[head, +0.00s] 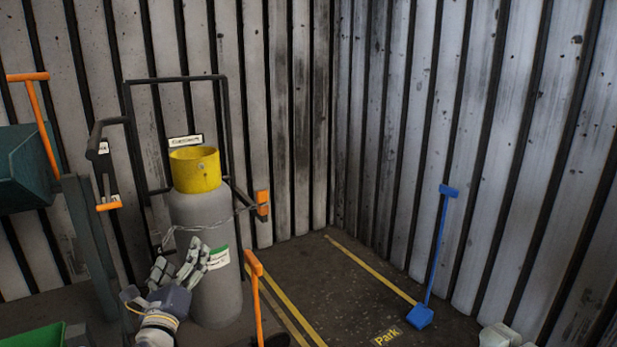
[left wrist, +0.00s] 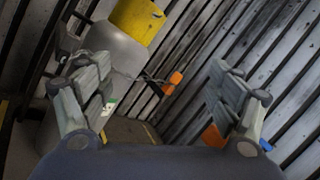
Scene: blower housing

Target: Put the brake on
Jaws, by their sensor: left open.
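No part is clearly marked as the brake. An upright orange lever (head: 256,295) with a short crossbar on top stands in front of the gas cylinder, right of my left gripper (head: 180,268). My left gripper is open and empty, in front of the cylinder's lower left. In the left wrist view its fingers (left wrist: 155,105) are wide apart. An orange piece (left wrist: 213,136), probably that lever's top, shows beside the right finger, partly hidden. Pale shapes (head: 502,336) at the head view's lower right edge may be my right gripper; its jaws cannot be made out.
The grey cylinder (head: 210,285) with a yellow collar (head: 195,170) stands chained to a black frame (head: 176,79). An orange latch (head: 262,203) is on the chain. Another orange handle (head: 38,115) is left. A blue long-handled tool (head: 436,250) stands right. Floor marked "Park" (head: 386,337) is clear.

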